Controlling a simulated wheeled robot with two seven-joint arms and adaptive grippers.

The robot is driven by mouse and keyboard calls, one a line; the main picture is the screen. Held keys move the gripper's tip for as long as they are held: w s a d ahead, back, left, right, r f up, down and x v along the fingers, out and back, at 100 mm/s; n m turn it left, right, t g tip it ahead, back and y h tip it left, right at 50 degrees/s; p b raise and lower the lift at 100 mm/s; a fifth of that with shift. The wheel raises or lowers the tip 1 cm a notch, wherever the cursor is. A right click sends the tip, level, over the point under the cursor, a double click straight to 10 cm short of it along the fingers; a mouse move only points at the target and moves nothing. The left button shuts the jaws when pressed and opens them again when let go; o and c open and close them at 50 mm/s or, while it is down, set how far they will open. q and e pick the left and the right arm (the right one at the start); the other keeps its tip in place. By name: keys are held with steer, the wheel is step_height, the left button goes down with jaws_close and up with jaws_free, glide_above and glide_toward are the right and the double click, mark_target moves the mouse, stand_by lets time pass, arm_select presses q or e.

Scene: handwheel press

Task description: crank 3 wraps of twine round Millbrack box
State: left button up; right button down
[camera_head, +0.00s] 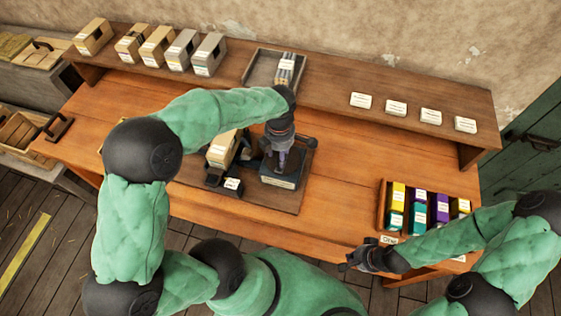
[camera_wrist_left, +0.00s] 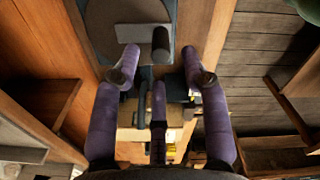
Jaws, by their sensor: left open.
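A tan box (camera_head: 222,150) with a pale label stands in the fixture on the wooden board (camera_head: 245,197), left of a dark labelled block (camera_head: 280,180). My left gripper (camera_head: 283,160) points down over that block, its purple fingers apart. In the left wrist view my left gripper (camera_wrist_left: 158,78) is spread and empty. A grey disc (camera_wrist_left: 125,38) with a dark upright knob (camera_wrist_left: 160,45) shows just beyond the fingertips. I cannot tell whether a finger touches it. Label names are too small to read, and no twine is clear. My right gripper (camera_head: 367,258) hangs by the bench front, its fingers unclear.
Several boxes (camera_head: 158,46) stand on the back shelf, with a tray (camera_head: 262,68) holding a grey bundle beside them. Several white cards (camera_head: 396,108) lie farther right. A crate (camera_head: 382,205) of coloured packs sits at the right front. The bench between fixture and crate is clear.

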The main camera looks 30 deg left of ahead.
arm_select(q)
step_height(320, 180, down, 6)
steer(key=shift+r+b, duration=0.1)
steer(key=shift+b, duration=0.2)
jaws_close()
